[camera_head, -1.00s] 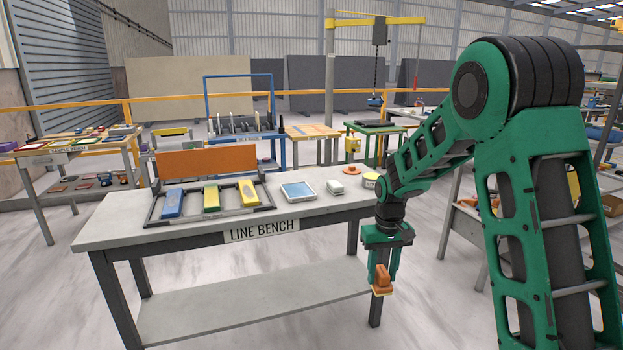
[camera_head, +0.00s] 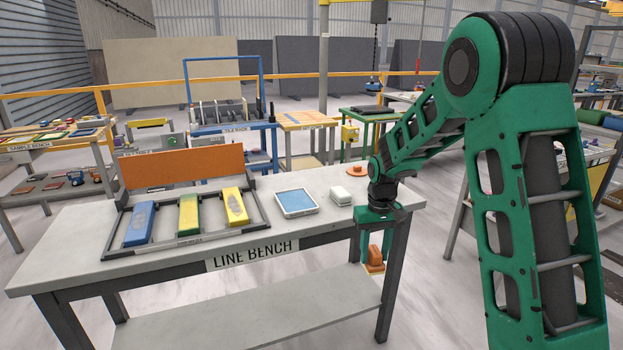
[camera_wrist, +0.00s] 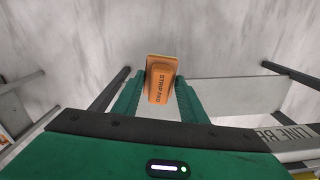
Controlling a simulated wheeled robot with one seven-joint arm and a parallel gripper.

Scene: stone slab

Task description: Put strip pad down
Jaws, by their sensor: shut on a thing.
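The strip pad (camera_head: 375,257) is an orange block with a paler base. My gripper (camera_head: 373,250) is shut on it and holds it in front of the line bench (camera_head: 330,233), below the level of the bench top. In the wrist view the strip pad (camera_wrist: 161,82) sits between the two green fingers, and its label reads "STRIP PAD". Bare floor shows beyond it there.
Bare bench top shows along the front right. A lower shelf (camera_head: 250,318) is empty.

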